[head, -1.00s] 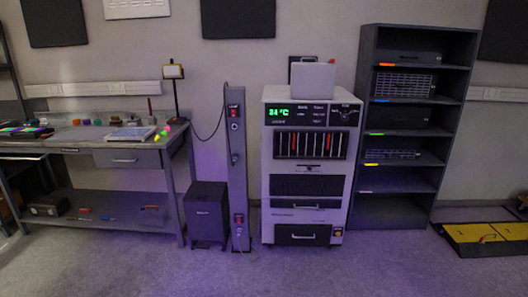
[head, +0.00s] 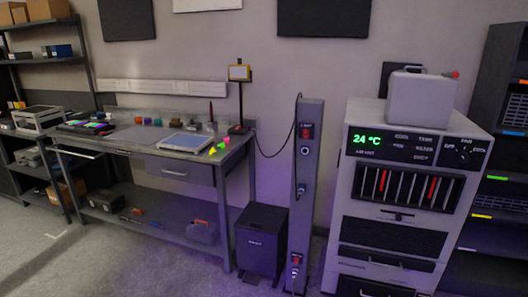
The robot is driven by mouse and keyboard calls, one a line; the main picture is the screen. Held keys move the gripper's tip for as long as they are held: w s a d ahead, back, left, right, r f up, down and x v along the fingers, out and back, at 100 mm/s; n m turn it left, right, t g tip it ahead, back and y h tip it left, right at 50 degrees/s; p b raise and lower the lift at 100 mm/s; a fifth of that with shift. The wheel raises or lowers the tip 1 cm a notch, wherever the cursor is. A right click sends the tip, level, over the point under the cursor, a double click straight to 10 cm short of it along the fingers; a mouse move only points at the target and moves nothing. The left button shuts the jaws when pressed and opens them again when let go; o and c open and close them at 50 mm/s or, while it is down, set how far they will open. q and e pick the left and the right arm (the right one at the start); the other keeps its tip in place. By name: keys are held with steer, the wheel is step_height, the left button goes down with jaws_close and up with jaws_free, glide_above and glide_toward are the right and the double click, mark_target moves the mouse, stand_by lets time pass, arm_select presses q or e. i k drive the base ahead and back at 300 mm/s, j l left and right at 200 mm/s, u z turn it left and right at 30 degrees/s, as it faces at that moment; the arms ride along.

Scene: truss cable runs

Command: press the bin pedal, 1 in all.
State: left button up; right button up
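A dark, box-shaped bin (head: 261,240) with a flat lid stands on the floor between the workbench and a grey upright post. Its lid looks shut. A small light mark shows on its front face. Neither of my grippers is in the head view.
The workbench (head: 117,141) stands left of the bin. The grey post (head: 305,190) with red switches stands close on its right, then a white control cabinet (head: 343,210) with a green display. Open floor (head: 150,270) lies in front of the bench.

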mark_target(249, 278)
steer(key=i+u, duration=0.25)
steer(key=i, duration=0.2)
steer(key=i+l+u, duration=0.15)
steer(key=i+u, duration=0.15)
steer(key=i, duration=0.1)
